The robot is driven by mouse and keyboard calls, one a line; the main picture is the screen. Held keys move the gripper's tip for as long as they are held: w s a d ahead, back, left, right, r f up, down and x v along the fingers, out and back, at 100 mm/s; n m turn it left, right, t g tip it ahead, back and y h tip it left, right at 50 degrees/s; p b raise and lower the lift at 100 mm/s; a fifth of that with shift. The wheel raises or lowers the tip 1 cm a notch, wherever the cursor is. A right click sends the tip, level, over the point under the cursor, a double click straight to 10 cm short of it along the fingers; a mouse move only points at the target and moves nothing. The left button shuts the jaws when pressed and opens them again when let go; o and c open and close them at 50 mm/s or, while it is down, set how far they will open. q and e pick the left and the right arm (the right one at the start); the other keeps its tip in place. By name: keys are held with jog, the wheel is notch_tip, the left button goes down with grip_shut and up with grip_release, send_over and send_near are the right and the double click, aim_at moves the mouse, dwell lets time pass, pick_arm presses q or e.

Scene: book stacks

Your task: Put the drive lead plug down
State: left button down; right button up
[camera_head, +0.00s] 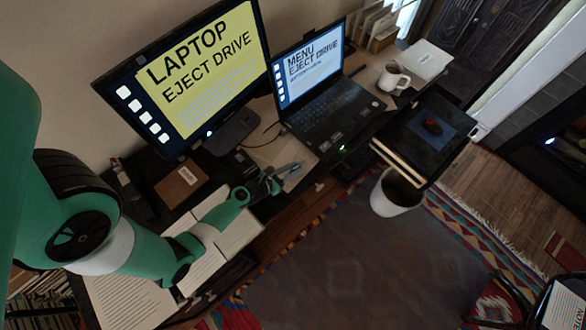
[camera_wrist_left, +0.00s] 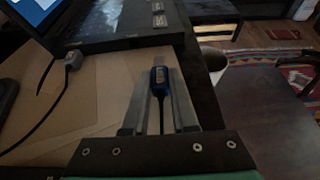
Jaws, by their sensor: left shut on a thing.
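The drive lead plug (camera_wrist_left: 161,78) is blue with a light label, with a dark lead running back from it. It sits between the two grey fingers of my left gripper (camera_wrist_left: 160,72), which is shut on it, in the left wrist view. In the head view my left gripper (camera_head: 290,170) is over the desk's front part, left of the laptop (camera_head: 335,105). The plug is too small to make out there. Whether it touches the surface below is unclear. My right gripper is in neither view.
A grey plug on a black cable (camera_wrist_left: 72,62) lies on the tan surface (camera_wrist_left: 105,85) left of my gripper. A monitor (camera_head: 190,75) stands behind. A white mug (camera_head: 393,78) and a white bin (camera_head: 393,195) are to the right. Papers (camera_head: 235,228) lie under my arm.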

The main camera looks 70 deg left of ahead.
aim_at(295, 167)
pick_arm(q)
jog(key=shift+f+b, duration=0.45)
jog(key=shift+f, duration=0.15)
jog(key=c, duration=0.7)
grip_release()
jog(key=shift+r, duration=0.2)
jog(key=shift+s+d+r+p, duration=0.25)
jog(key=shift+s+r+p, duration=0.3)
jog(key=shift+s+r, duration=0.05)
jog(key=shift+s+d+r+p, duration=0.25)
jog(key=shift+s+r+p, duration=0.3)
jog(key=shift+s+r, duration=0.05)
jog(key=v, duration=0.8)
jog(key=shift+f+p, duration=0.2)
jog(key=shift+p, duration=0.2)
jog(key=shift+s+d+r, duration=0.2)
jog(key=shift+s+r, duration=0.05)
jog(key=shift+s, duration=0.25)
